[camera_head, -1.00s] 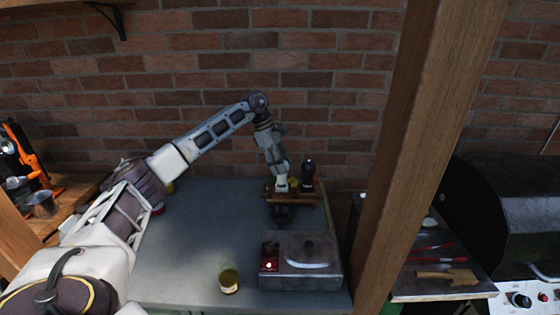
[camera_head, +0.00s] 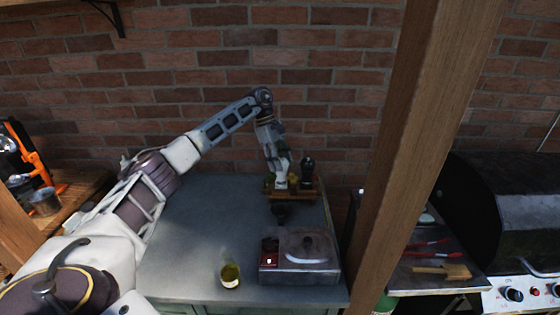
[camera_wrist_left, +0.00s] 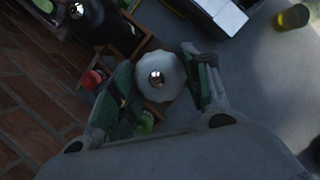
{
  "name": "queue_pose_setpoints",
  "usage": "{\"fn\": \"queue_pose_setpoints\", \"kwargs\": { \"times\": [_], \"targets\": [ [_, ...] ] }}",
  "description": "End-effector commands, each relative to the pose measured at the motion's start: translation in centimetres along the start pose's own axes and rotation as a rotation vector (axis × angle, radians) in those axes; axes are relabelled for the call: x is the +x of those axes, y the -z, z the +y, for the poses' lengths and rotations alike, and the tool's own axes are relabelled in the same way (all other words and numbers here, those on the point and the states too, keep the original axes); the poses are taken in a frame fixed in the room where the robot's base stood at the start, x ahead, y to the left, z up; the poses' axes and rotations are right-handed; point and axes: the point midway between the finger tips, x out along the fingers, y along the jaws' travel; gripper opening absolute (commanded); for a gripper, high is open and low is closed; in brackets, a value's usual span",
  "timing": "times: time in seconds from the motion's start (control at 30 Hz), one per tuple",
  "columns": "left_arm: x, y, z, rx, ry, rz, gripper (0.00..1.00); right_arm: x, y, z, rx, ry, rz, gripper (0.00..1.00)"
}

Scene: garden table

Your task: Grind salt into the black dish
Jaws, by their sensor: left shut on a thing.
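My left gripper (camera_head: 281,177) is at the small wooden rack (camera_head: 306,193) at the back right of the grey table. It is shut on a white grinder (camera_head: 281,184). In the left wrist view the grinder's round white top with a shiny metal knob (camera_wrist_left: 158,77) sits between the two fingers (camera_wrist_left: 163,85). A black grinder (camera_head: 308,170) stands beside it in the rack, and also shows in the wrist view (camera_wrist_left: 98,22). A dark round shape (camera_head: 281,211) in front of the rack may be the black dish; shadow makes it hard to tell.
A metal box (camera_head: 312,262) with a red part stands at the front right of the table. A jar with yellow-green contents (camera_head: 230,275) stands left of it. A wooden post (camera_head: 415,150) rises at the right. The table's left and middle are clear.

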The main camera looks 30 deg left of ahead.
Motion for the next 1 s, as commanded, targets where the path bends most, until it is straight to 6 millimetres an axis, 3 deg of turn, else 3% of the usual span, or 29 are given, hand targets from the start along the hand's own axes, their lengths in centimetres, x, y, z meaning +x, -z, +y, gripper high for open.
{"fn": "queue_pose_setpoints", "kwargs": {
  "times": [0.23,0.27,0.4,0.77,1.0],
  "targets": [
    [0.1,0.0,0.0,-0.001,0.001,0.001,0.23,0.0,0.0,-0.4,0.0,0.004,0.0,0.4],
    [0.1,0.0,0.0,-0.001,0.001,0.001,0.51,0.0,0.0,-0.4,0.0,0.004,0.0,0.4],
    [0.1,0.0,0.0,-0.001,0.001,0.001,0.69,0.0,0.0,-0.2,0.0,0.002,0.0,0.4],
    [-0.1,0.0,0.0,-0.002,-0.001,0.0,0.69,0.0,-0.2,0.7,-0.001,-0.007,-0.003,0.4],
    [-1.2,0.0,0.1,-0.001,-0.003,0.0,0.69,0.0,-0.1,0.4,-0.001,-0.004,-0.001,0.4]
  ]
}}
